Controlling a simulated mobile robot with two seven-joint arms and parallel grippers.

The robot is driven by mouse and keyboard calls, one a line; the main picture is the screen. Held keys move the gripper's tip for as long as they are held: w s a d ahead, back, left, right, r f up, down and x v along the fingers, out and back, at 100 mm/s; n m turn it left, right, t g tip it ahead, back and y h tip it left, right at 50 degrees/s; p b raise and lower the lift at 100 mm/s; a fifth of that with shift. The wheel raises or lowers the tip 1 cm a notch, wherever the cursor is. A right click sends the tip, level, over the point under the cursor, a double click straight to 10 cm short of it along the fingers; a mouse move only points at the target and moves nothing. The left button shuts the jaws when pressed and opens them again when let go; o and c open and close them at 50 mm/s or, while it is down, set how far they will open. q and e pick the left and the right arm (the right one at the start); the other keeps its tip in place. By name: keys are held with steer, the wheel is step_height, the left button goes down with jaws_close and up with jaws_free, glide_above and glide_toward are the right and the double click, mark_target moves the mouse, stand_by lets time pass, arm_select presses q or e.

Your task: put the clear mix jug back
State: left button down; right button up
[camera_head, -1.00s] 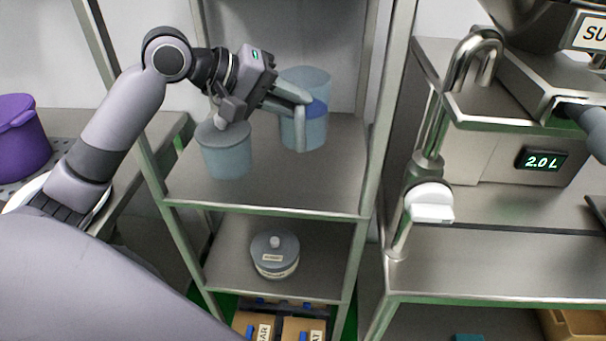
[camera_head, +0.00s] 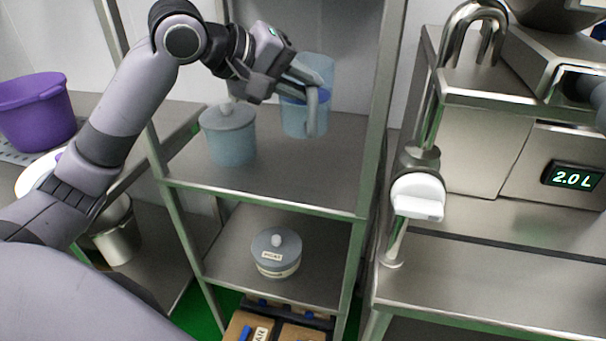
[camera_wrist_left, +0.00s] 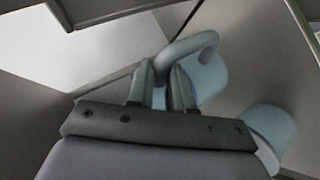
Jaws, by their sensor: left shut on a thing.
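The clear mix jug (camera_head: 292,122) is a tall, bluish see-through vessel with a darker blue band, at the back right of the upper shelf (camera_head: 285,180). It looks upright. Whether its base touches the shelf I cannot tell. My left gripper (camera_head: 300,88) reaches in from the left and is shut on the jug's handle. In the left wrist view the curved handle (camera_wrist_left: 190,45) sits between the fingers (camera_wrist_left: 165,85), with part of the jug body (camera_wrist_left: 208,78) behind it. My right gripper is not in view.
A bluish lidded canister (camera_head: 230,140) stands left of the jug on the same shelf, with a gap between. Rack posts (camera_head: 378,110) flank the shelf. A smaller labelled jar (camera_head: 275,255) is on the shelf below. The upper shelf's front is clear. A purple tub (camera_head: 38,120) stands left.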

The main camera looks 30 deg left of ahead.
arm_select(q)
step_height(320, 180, down, 10)
steer(key=b, duration=0.2)
steer(key=shift+r, duration=0.2)
steer(key=c, duration=1.4)
jaws_free()
steer(key=shift+f, duration=0.3)
steer(key=o, duration=0.4)
steer(key=shift+r, duration=0.15)
